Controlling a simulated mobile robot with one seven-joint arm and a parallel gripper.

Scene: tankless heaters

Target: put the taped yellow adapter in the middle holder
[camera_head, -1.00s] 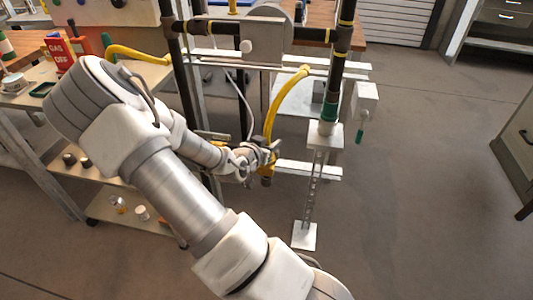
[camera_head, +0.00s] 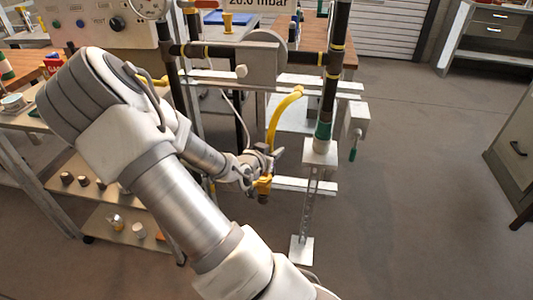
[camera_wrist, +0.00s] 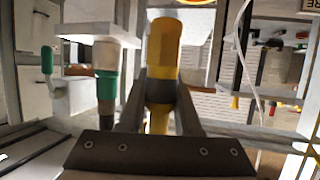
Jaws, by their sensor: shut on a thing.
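My gripper (camera_head: 272,160) is in front of the pipe frame and is shut on a yellow piece with a dark tape-like band, which I take as the taped yellow adapter (camera_wrist: 163,48). In the wrist view it stands between my two fingers (camera_wrist: 158,115), its wide end pointing up in the picture. In the head view a yellow part (camera_head: 263,185) shows just below my gripper. A curved yellow hose (camera_head: 274,122) comes down behind my gripper; I cannot tell whether it joins the adapter. I cannot make out the middle holder.
A dark pipe with a green band (camera_head: 323,131) stands on a white block (camera_head: 320,153) right of my gripper; both show in the wrist view too. A shelf (camera_head: 110,212) with small parts is at left. A yellow fitting (camera_head: 235,21) sits at the back.

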